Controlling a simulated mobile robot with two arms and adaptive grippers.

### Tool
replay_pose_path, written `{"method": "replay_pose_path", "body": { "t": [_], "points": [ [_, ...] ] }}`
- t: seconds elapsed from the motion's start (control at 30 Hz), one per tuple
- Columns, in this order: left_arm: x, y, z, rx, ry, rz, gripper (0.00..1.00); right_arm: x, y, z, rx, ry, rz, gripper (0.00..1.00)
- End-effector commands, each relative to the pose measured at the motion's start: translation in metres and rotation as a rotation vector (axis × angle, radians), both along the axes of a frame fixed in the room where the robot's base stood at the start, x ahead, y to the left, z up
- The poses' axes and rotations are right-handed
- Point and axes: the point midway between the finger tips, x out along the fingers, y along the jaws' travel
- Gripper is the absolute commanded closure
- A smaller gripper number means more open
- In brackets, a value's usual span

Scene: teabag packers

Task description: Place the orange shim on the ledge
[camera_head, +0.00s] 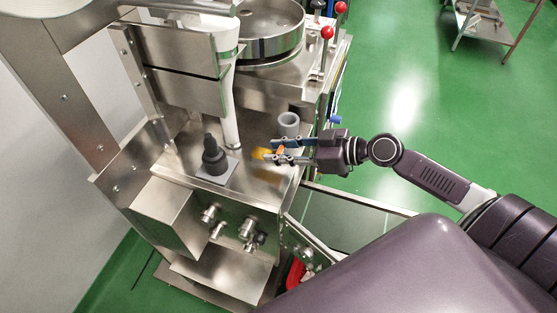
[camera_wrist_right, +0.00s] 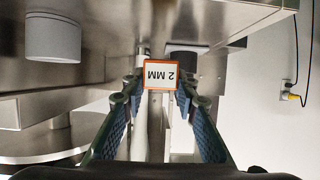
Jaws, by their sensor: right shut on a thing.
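The orange shim (camera_wrist_right: 162,75) shows in the right wrist view as a small square plate with an orange rim and a white face marked "2 MM", upside down there. My right gripper (camera_head: 273,150) is shut on it, with the blue-lined fingers on its two sides. In the head view only a small orange-yellow patch of the shim (camera_head: 260,153) shows at the fingertips. The gripper reaches in from the right, over the machine's flat steel ledge (camera_head: 262,190). I cannot tell the exact gap between shim and steel. My left gripper is not in view.
A grey cylinder (camera_head: 289,124) stands just behind the gripper. A black knob on a grey plate (camera_head: 214,158) stands to the left. A white vertical tube (camera_head: 229,105) rises behind. Red-tipped levers (camera_head: 327,32) are at the back right. Open green floor lies to the right.

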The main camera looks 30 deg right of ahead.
Motion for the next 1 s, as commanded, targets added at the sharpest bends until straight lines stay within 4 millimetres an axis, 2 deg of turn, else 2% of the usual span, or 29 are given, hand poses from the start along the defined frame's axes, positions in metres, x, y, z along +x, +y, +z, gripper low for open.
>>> {"method": "replay_pose_path", "body": {
  "t": [0.33, 0.77, 0.8, 0.93, 1.0],
  "points": [
    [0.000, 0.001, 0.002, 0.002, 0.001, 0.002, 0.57, 0.000, 0.000, -0.042, 0.001, 0.001, -0.001, 0.94],
    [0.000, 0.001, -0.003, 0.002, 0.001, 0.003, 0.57, 0.000, 0.000, -0.049, 0.000, 0.000, 0.001, 0.94],
    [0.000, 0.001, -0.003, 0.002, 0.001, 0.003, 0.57, 0.000, 0.000, -0.049, 0.000, 0.000, 0.001, 0.72],
    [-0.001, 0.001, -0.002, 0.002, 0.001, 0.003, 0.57, 0.000, 0.000, -0.048, -0.001, 0.000, 0.001, 0.57],
    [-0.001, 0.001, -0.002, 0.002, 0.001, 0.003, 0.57, 0.000, 0.000, -0.048, -0.001, 0.000, 0.001, 0.55]
  ]
}}
